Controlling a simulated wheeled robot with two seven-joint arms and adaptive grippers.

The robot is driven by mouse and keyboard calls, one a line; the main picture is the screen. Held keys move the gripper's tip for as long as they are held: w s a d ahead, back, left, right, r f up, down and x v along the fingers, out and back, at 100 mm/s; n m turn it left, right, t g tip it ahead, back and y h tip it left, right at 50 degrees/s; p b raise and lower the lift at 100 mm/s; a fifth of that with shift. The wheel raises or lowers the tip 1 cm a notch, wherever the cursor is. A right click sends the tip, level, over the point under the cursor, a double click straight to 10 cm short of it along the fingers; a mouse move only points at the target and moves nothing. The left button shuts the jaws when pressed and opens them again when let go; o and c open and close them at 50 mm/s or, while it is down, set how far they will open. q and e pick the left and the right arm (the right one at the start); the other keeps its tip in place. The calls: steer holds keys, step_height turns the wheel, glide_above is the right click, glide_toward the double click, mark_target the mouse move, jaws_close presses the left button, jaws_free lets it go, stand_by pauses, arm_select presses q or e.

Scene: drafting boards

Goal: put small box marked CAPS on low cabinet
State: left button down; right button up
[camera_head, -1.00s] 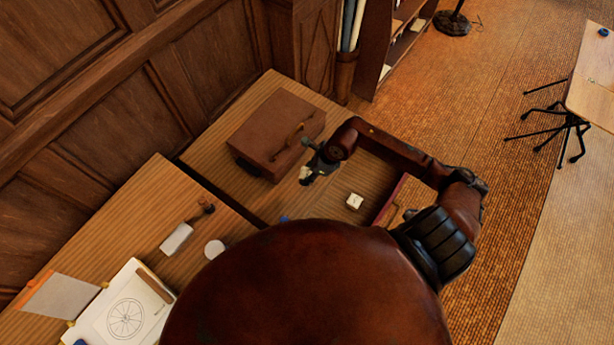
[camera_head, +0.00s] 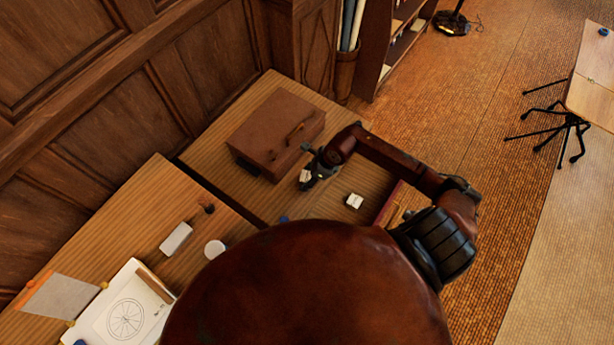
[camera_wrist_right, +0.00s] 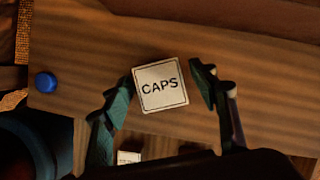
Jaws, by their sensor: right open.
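The small pale box marked CAPS (camera_wrist_right: 160,85) lies label up on the wooden top of the low cabinet (camera_head: 215,150). It shows between the fingers of my right gripper (camera_wrist_right: 163,92), which is open, with a gap visible on the right side. In the head view the box (camera_head: 305,176) is a small pale patch at the fingertips of my right gripper (camera_head: 313,174), in front of the brown case. My left gripper is not in view.
A brown case (camera_head: 276,132) stands on the cabinet behind the gripper. Another small pale box (camera_head: 354,201) lies to the right, seemingly in an open drawer with a red edge. A blue round object (camera_head: 284,219) is nearer. A drafting board with a drawing (camera_head: 125,315) is at lower left.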

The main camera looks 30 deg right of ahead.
steer(key=v, duration=1.2)
steer(key=shift+p, duration=0.45)
steer(key=shift+r, duration=0.15)
